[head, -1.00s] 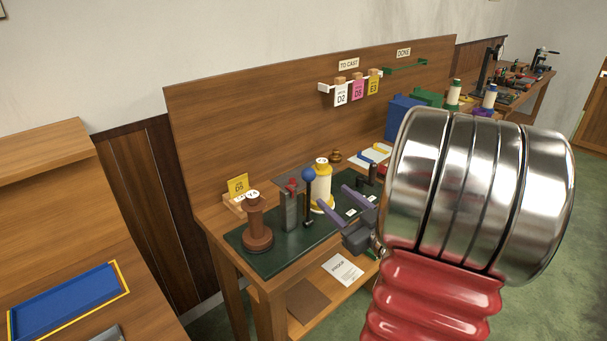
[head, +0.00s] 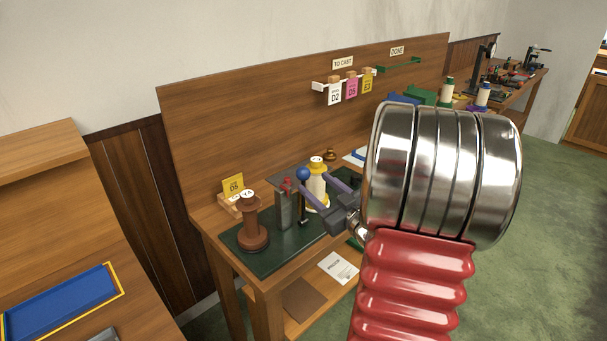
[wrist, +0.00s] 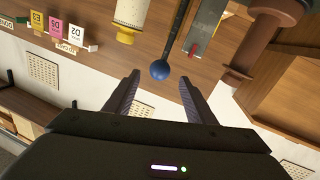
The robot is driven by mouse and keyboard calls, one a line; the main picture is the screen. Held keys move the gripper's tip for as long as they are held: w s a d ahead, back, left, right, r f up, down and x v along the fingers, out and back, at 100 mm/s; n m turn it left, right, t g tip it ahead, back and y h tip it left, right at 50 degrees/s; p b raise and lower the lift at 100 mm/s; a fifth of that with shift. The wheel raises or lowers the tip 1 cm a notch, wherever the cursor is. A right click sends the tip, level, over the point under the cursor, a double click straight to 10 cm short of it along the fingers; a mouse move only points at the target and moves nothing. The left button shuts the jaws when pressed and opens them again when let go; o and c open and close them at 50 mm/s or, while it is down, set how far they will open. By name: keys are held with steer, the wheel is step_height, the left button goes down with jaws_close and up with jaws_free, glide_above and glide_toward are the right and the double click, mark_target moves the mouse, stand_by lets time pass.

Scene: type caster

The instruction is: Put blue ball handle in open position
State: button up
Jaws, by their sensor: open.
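The blue ball handle (head: 303,174) stands upright on a dark lever at the green base plate (head: 258,262) on the bench. In the wrist view the blue ball (wrist: 160,70) lies just beyond and between the fingertips, with its dark rod leading away from it. My gripper (head: 315,197) is open, its two purple-grey fingers pointing toward the lever. The wrist view also shows my open gripper (wrist: 161,83) with nothing held. Whether a finger touches the ball cannot be told. My arm hides the bench to the right.
A brown spool-shaped post (head: 252,228) and a grey upright with a red top (head: 285,205) stand left of the lever. A white and yellow bottle-like piece (head: 317,185) stands close behind it. Tags (head: 351,88) hang on the back board.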

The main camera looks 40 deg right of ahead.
mark_target(307, 178)
steer(key=w, duration=0.2)
steer(key=w+d, duration=0.1)
steer(key=w, duration=0.4)
steer(key=shift+w+d, duration=0.15)
steer(key=shift+w, duration=0.1)
steer(key=shift+c, duration=0.3)
jaws_close()
steer(key=shift+d, duration=0.15)
